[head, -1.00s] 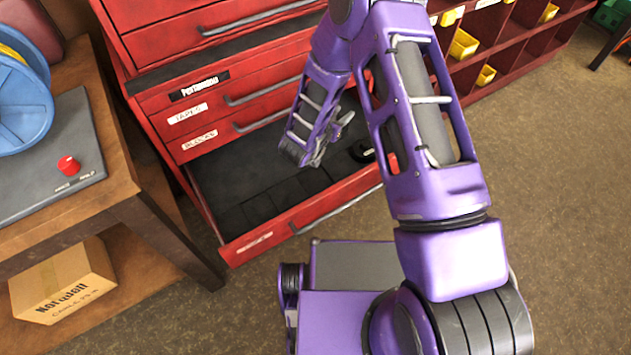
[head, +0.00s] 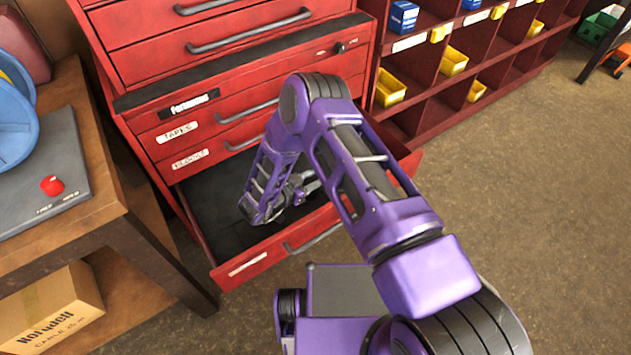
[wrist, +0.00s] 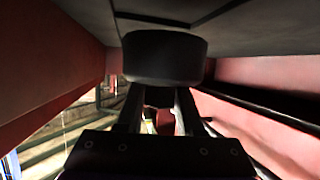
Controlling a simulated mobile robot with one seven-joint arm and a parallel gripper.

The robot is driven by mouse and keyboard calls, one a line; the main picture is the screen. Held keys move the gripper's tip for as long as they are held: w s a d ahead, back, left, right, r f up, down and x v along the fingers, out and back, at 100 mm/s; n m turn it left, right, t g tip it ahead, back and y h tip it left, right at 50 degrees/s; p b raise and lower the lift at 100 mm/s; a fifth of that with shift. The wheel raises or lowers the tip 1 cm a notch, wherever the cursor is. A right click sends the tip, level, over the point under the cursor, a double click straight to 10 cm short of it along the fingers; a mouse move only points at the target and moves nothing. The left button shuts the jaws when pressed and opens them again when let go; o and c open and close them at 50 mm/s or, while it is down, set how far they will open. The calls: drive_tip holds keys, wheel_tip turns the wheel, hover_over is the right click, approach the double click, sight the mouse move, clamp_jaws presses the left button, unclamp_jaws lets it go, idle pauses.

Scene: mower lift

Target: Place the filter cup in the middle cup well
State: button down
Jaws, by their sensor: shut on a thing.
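In the wrist view, a dark, round, cylinder-shaped piece, which looks like the filter cup (wrist: 165,58), sits at the tips of my gripper (wrist: 157,90). The two fingers are shut on it. A dark grey surface with dark raised lines fills the top of that view, close to the cup; I cannot tell if they touch. In the head view my gripper (head: 306,186) is down inside the open red drawer (head: 268,262), toward its right half. The cup is not discernible there. My arm covers much of the drawer floor, and no cup well can be made out clearly.
Red drawer walls stand close on both sides in the wrist view. Shut drawers with handles are above the open one. A wooden bench (head: 95,215) stands at the left, and a red shelf with yellow bins (head: 390,88) at the right. The floor at the right is clear.

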drive_tip(key=shift+f, duration=0.6)
drive_tip(key=shift+f+b, duration=0.5)
drive_tip(key=shift+f, duration=0.05)
drive_tip(key=c, duration=0.5)
unclamp_jaws()
drive_tip(key=shift+c, duration=0.2)
drive_tip(key=shift+r, duration=0.1)
